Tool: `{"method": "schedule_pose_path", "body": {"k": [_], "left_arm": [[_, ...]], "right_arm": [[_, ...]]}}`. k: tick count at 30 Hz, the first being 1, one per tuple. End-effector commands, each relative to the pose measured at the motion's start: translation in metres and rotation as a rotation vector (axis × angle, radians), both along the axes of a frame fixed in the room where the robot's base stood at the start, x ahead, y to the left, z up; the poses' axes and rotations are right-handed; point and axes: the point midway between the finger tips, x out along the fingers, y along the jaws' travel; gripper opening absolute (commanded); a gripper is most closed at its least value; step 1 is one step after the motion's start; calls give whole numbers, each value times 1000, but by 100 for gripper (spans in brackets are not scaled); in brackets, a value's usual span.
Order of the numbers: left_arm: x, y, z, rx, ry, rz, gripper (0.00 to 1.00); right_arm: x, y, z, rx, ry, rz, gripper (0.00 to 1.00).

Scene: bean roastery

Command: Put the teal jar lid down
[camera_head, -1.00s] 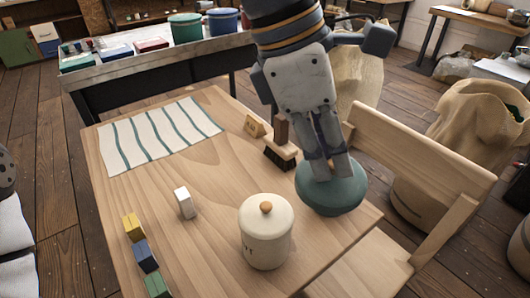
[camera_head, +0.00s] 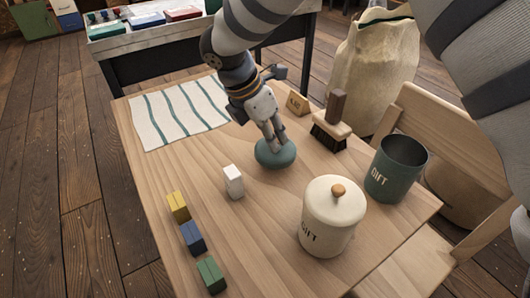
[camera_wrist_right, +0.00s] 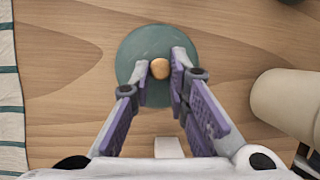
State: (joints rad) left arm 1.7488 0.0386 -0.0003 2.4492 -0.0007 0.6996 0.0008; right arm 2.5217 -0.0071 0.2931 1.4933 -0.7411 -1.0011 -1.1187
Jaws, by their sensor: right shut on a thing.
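The teal jar lid (camera_head: 275,154) is round with a small wooden knob. My right gripper (camera_head: 277,143) is shut on the knob from above. In the right wrist view the lid (camera_wrist_right: 133,62) lies beneath the fingers, with the knob (camera_wrist_right: 160,68) between the fingertips. The lid is level, at or just above the bare wood; I cannot tell whether it touches. The teal jar (camera_head: 396,170) stands open and upright at the table's right side. My left gripper is not in view.
On the table (camera_head: 265,235) are a lidded cream jar (camera_head: 328,222), a white block (camera_head: 234,182), a brush (camera_head: 331,130), a wooden sign (camera_head: 298,103), a striped cloth (camera_head: 180,115), and yellow (camera_head: 178,206), blue (camera_head: 193,238) and green (camera_head: 211,274) blocks. Bare wood surrounds the lid.

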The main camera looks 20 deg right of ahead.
Motion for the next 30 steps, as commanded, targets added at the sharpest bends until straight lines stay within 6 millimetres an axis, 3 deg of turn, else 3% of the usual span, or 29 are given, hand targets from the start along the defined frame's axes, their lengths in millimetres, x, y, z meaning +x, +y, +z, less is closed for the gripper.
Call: {"method": "schedule_pose_path", "body": {"k": [8,17,18,20,30], "left_arm": [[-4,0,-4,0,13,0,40],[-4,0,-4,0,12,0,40],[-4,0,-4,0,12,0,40],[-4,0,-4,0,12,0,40],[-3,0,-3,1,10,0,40]], "right_arm": [[0,1,-42,0,0,0,0],[0,1,-44,1,-3,-1,0],[0,1,-45,1,-3,-1,20],[0,1,-44,1,-3,-1,34],[0,1,-40,1,-6,-1,36]]}}
